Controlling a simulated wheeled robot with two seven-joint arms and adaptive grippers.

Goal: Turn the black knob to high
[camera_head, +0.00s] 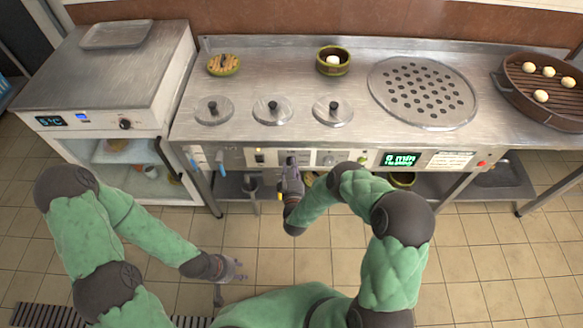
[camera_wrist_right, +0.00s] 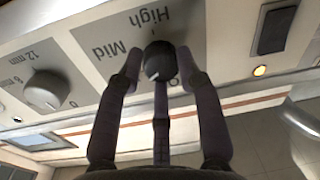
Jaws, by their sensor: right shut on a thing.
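In the right wrist view the black knob (camera_wrist_right: 159,61) sits on the stove's grey label panel, with a small white mark on its lower edge. The words High and Mid stand beside it; a third label is partly hidden by a finger. My right gripper (camera_wrist_right: 160,66) has its fingers closed on both sides of the knob. In the head view my right gripper (camera_head: 291,166) is at the front panel and hides the knob. My left gripper (camera_head: 239,269) hangs empty above the floor, well away from the panel, with its fingers apart.
A small fridge (camera_head: 110,85) stands left.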

